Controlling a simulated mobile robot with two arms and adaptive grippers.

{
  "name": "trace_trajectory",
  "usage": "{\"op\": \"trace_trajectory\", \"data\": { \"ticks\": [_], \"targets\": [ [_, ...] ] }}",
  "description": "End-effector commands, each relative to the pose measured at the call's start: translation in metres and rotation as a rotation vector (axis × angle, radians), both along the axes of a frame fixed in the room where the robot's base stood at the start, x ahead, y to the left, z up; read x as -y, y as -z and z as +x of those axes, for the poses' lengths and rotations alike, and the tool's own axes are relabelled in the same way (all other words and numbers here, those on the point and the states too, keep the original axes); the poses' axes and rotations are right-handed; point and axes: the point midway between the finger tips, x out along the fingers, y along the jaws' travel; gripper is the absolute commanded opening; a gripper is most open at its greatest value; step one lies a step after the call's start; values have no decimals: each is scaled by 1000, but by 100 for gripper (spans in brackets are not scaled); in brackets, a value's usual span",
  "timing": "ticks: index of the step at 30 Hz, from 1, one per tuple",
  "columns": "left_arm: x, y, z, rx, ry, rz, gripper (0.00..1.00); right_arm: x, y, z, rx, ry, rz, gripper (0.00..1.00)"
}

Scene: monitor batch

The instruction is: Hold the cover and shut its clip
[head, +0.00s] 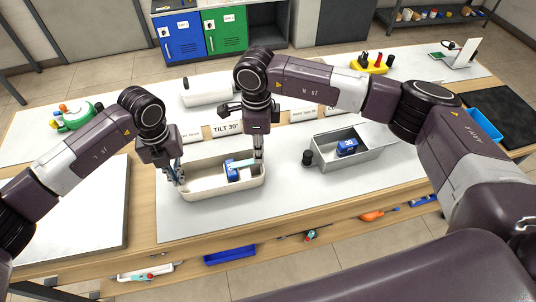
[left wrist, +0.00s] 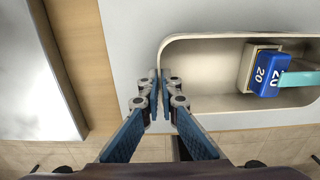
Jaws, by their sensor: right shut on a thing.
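A long cream tray (head: 215,190) with rounded ends stands on the table; its near-left end shows in the left wrist view (left wrist: 205,112). A blue block marked 20 (head: 231,174) sits inside it against a pale piece (left wrist: 247,68). A teal strip (head: 243,162) runs from the block toward my right gripper (head: 258,155), which is shut on the strip. My left gripper (head: 180,179) is at the tray's left end. Its fingers (left wrist: 162,90) are close together at the rim; whether they pinch the wall is unclear. I cannot make out a clip or identify a cover.
A grey metal box (head: 352,165) at the right holds a blue block (head: 347,147). A black knob (head: 308,157) stands beside it. A white rounded case (head: 205,90) and a TILT 30° sign (head: 227,128) are behind the tray. A white panel (head: 85,215) lies at left.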

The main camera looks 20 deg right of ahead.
Motion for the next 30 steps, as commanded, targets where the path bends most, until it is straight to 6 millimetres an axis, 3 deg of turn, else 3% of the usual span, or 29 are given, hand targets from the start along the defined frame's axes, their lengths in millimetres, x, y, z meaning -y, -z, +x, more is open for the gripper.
{"op": "trace_trajectory", "data": {
  "ticks": [6,7,12,23,30],
  "targets": [
    [2,0,0,0,2,-4,0,-5,-1,0,1,-2,4,0],
    [2,0,0,0,2,-4,0,-5,-1,0,1,-1,4,19],
    [1,0,0,0,2,-3,0,-4,0,0,1,-1,2,37],
    [0,0,0,0,0,-1,0,-4,-6,1,2,0,1,37],
    [0,0,0,0,0,0,0,-4,-48,1,5,-2,2,37]
  ]
}}
